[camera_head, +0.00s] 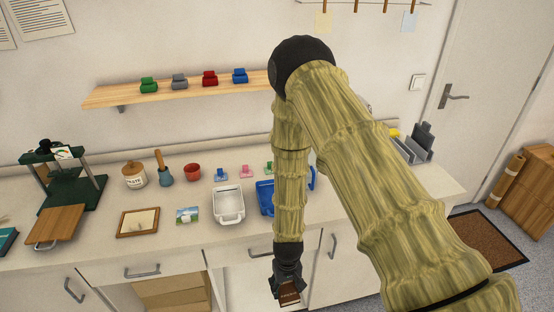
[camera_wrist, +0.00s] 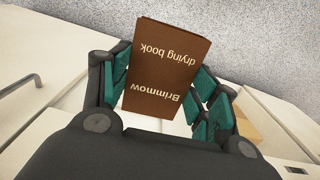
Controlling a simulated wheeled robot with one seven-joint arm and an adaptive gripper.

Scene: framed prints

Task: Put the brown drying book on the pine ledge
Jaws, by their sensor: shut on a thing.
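The brown drying book (camera_wrist: 165,72), with "Brimmow drying book" on its cover, is held between the teal pads of my gripper (camera_wrist: 165,95). My gripper is shut on it. In the head view the book (camera_head: 289,293) shows below my gripper (camera_head: 287,280), in front of the cabinet fronts and lower than the counter top. The pine ledge (camera_head: 130,95) is a light wood shelf on the back wall, above the counter. It bears green, grey, red and blue clips in a row. My arm hides its right part.
The counter (camera_head: 100,225) holds a white tray (camera_head: 229,212), a blue tray (camera_head: 265,205), a framed print (camera_head: 138,222), a jar (camera_head: 134,175), a red pot (camera_head: 192,171) and a green press (camera_head: 60,172). Grey upright racks (camera_head: 420,142) stand at the right end. The ledge's left end is bare.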

